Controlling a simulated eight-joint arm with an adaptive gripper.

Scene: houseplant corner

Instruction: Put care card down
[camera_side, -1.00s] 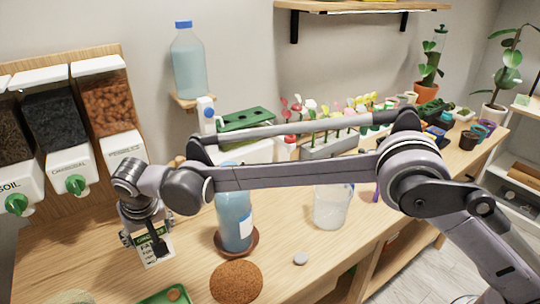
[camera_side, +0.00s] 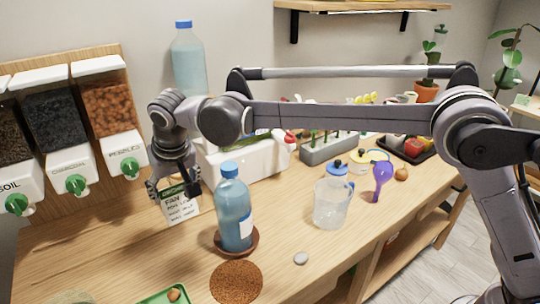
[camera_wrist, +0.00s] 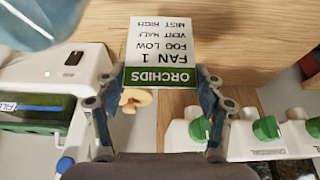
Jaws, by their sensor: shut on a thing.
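My gripper (camera_side: 174,188) is shut on the care card (camera_side: 181,208), a white card with dark print and a green band. In the wrist view the care card (camera_wrist: 160,45) reads "ORCHIDS" and appears upside down. My gripper (camera_wrist: 157,88) grips it at its green-banded edge. In the side view the card hangs from the fingers, slightly tilted, left of the blue bottle. I cannot tell whether its lower edge touches the wooden table (camera_side: 105,255).
The blue bottle (camera_side: 234,212) stands on a brown saucer (camera_side: 255,240) close to the right. A white box (camera_side: 250,160) is behind, and dispensers with green knobs (camera_side: 76,184) are at left. A cork mat (camera_side: 237,283) and clear jug (camera_side: 330,205) are nearby. The table's left front is mostly clear.

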